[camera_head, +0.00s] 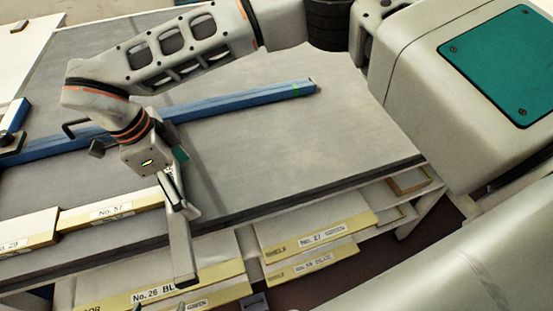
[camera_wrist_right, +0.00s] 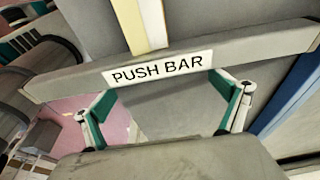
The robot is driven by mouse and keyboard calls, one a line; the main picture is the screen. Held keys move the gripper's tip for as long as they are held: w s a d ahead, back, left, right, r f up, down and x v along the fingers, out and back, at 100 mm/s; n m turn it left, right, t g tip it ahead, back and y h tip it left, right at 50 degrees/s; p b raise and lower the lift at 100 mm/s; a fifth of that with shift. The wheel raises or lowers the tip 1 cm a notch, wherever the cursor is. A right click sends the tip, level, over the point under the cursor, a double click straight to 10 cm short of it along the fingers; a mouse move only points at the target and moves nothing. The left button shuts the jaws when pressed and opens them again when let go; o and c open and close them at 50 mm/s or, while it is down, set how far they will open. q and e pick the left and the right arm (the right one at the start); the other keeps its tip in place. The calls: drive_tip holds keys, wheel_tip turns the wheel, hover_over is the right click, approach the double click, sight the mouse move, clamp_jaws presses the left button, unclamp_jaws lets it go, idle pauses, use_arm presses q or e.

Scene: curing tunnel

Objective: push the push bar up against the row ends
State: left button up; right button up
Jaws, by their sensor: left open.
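The push bar (camera_wrist_right: 262,47) is a long grey bar with a white "PUSH BAR" label. In the head view the push bar (camera_head: 182,250) crosses the table's front edge. My right gripper (camera_head: 172,165) is at the bar from above; in the wrist view its green-padded fingers (camera_wrist_right: 163,105) are wide apart, near the label's two ends. Whether they touch the bar is unclear. The row end (camera_wrist_right: 150,25) meets the bar's far edge in that view; contact cannot be told. The row's panel No. 57 (camera_head: 110,211) ends beside the bar. My left gripper (camera_head: 160,306) barely shows at the bottom edge.
A blue rail (camera_head: 235,102) lies across the grey table (camera_head: 300,140) behind the bar. Labelled panels such as No. 27 (camera_head: 320,236) and No. 26 (camera_head: 150,293) sit below the table's front edge. The table right of the bar is clear.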

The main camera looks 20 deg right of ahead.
drive_tip(key=shift+a, duration=0.65)
drive_tip(key=shift+d, duration=0.25)
drive_tip(key=shift+d, duration=0.35)
drive_tip(key=shift+d+p, duration=0.3)
drive_tip(key=shift+d, duration=0.05)
drive_tip(key=shift+d+p+v, duration=0.2)
drive_tip(key=shift+p+v, duration=0.35)
drive_tip(key=shift+v, duration=0.25)
drive_tip(key=shift+d+p+v, duration=0.2)
drive_tip(key=shift+p+v, duration=0.35)
drive_tip(key=shift+v, duration=0.3)
drive_tip(key=shift+d+p+v, duration=0.2)
drive_tip(key=shift+p+v, duration=0.35)
drive_tip(key=shift+v, duration=0.25)
drive_tip(key=p+v, duration=0.1)
drive_tip(key=v, duration=0.1)
drive_tip(key=d+p+v, duration=0.1)
drive_tip(key=v, duration=0.1)
drive_tip(key=shift+s+r+p, duration=0.1)
drive_tip(key=shift+r+p, duration=0.1)
drive_tip(key=shift+p, duration=0.1)
